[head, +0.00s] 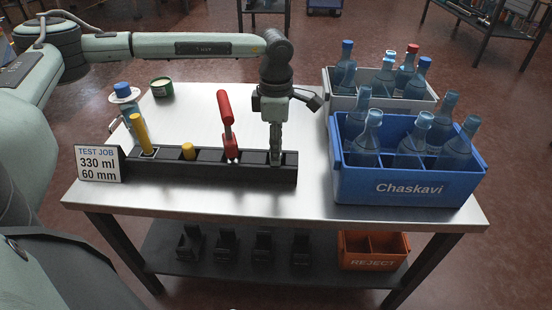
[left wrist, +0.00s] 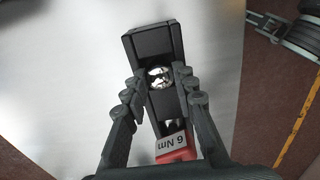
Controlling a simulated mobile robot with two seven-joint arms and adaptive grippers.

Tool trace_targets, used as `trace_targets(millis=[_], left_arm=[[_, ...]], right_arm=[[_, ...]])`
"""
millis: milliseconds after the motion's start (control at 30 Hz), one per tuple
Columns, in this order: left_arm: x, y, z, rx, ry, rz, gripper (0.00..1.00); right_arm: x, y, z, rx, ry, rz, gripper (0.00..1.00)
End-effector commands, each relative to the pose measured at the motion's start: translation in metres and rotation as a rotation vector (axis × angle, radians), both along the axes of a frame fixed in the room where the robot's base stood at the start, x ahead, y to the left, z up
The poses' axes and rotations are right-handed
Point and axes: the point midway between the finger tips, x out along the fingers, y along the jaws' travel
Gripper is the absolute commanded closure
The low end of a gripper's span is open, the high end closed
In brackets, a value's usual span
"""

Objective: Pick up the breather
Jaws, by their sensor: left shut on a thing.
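My left gripper (head: 275,155) points straight down at the right end of the black slotted rack (head: 212,170). In the left wrist view its fingers (left wrist: 159,84) stand on either side of a small round shiny metal piece (left wrist: 158,76), which I take to be the breather. The gripper is shut on this piece. The piece sits within the outline of the rack's end slot; I cannot tell whether it is lifted. In the head view the fingers hide it. My right gripper is not in view.
A red-handled tool (head: 226,115) stands in the rack, left of the gripper. Yellow pieces (head: 188,151) stand further left, by a sign (head: 98,164). A blue crate (head: 408,187) and a grey crate (head: 340,101) of bottles stand right. The metal tabletop (head: 200,105) behind the rack is mostly clear.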

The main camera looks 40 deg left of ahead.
Motion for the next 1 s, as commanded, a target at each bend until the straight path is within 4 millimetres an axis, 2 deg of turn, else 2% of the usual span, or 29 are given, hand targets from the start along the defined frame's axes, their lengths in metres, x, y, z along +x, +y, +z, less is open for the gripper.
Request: trace_targets(millis=[33,100,400,467,800,1000], left_arm=[[0.000,0.001,-0.001,0.002,0.001,0.001,0.93],[0.000,0.001,-0.002,0.002,0.001,0.001,1.00],[0.000,0.001,0.003,0.002,0.001,0.001,1.00],[0.000,0.001,0.011,0.001,0.000,0.001,1.00],[0.000,0.000,0.077,0.000,-0.002,0.000,1.00],[0.000,0.000,0.097,0.001,0.000,-0.001,1.00]], right_arm=[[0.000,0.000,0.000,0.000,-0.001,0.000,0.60],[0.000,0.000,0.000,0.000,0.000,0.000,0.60],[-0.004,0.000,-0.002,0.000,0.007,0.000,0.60],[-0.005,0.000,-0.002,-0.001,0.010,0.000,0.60],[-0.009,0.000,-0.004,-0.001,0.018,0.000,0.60],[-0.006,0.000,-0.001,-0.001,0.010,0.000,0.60]])
